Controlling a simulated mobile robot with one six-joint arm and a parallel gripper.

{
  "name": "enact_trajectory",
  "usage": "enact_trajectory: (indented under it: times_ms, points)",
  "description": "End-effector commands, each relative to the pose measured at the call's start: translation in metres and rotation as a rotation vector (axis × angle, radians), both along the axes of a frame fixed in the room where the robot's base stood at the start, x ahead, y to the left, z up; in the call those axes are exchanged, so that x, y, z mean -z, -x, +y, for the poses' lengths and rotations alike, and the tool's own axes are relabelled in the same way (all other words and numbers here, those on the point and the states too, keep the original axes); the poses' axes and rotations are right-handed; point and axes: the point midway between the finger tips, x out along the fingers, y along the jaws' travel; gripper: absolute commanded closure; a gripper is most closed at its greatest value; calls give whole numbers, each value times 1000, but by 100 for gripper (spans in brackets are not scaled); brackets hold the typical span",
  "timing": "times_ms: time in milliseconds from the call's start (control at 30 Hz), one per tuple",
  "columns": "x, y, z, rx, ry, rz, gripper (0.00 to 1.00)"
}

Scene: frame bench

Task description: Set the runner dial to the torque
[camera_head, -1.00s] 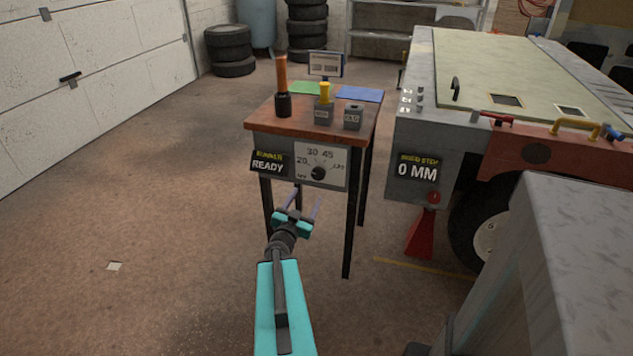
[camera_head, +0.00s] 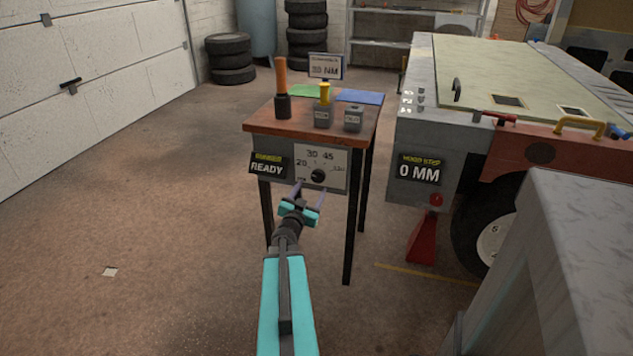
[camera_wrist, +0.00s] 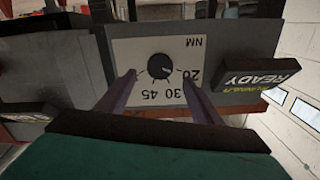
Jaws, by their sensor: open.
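The runner dial (camera_head: 318,176) is a small black knob on a white plate marked 20, 30, 45 and a fourth unclear mark, on the front of the bench. In the wrist view the dial (camera_wrist: 159,66) appears upside down, with a small pale pointer mark whose exact setting I cannot tell. My gripper (camera_head: 309,191) is open and empty, just below and in front of the plate. In the wrist view its fingers (camera_wrist: 158,76) lie to either side of the knob, apart from it. A sign (camera_head: 325,68) on the bench top seems to read 30 NM.
A READY display (camera_head: 268,167) is left of the dial plate. The bench top (camera_head: 300,119) holds an orange-handled tool (camera_head: 282,88), grey blocks (camera_head: 353,118) and coloured mats. A vehicle (camera_head: 420,125) stands at right, with a grey cabinet (camera_head: 560,260) nearer.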

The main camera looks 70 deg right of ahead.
Motion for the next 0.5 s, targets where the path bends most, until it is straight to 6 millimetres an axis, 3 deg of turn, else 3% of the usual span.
enact_trajectory:
  times_ms: [500]
  points:
    - [0,-3,-51,1,1,1,40]
